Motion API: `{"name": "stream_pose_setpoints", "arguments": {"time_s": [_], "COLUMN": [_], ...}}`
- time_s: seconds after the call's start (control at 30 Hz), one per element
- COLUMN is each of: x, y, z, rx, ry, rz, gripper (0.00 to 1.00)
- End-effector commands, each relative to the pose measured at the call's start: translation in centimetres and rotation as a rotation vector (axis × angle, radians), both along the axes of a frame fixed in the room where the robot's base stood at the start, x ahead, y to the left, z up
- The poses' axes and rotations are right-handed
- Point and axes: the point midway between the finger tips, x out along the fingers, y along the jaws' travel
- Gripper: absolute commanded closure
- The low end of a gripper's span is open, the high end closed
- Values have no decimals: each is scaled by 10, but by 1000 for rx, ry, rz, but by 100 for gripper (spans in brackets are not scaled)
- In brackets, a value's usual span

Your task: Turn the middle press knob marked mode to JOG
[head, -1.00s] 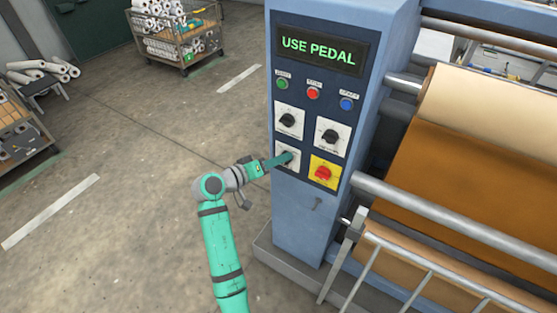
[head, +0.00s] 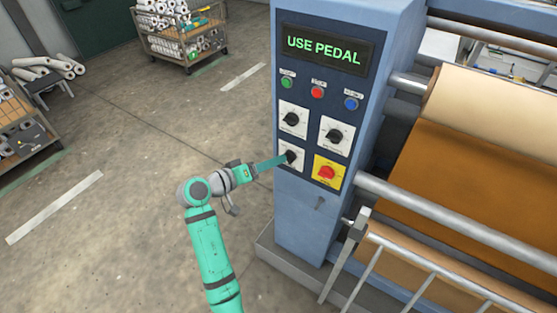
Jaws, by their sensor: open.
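The press control panel (head: 311,147) carries three black knobs on white plates: upper left (head: 292,119), right (head: 333,136) and lower left (head: 291,156). Their lettering is too small to read, so I cannot tell which is marked mode or where JOG is. My gripper (head: 284,159) is open, with its teal fingers reaching from the left to the lower-left knob. The fingers cover part of that knob and its plate. I cannot tell whether they touch the knob.
A red knob on a yellow plate (head: 328,171) sits right of the lower-left knob. Green, red and blue buttons are above, under a display (head: 324,51) reading USE PEDAL. Rollers and a rail (head: 430,212) stand to the right.

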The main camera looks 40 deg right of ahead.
Motion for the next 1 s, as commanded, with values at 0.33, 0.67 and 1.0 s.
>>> {"name": "stream_pose_setpoints", "arguments": {"time_s": [0.33,0.67,1.0], "x": [-5,-6,-6], "y": [51,60,59], "z": [14,16,15], "rx": [0,1,0], "ry": [1,1,2], "rz": [0,3,4], "gripper": [50,50,50]}}
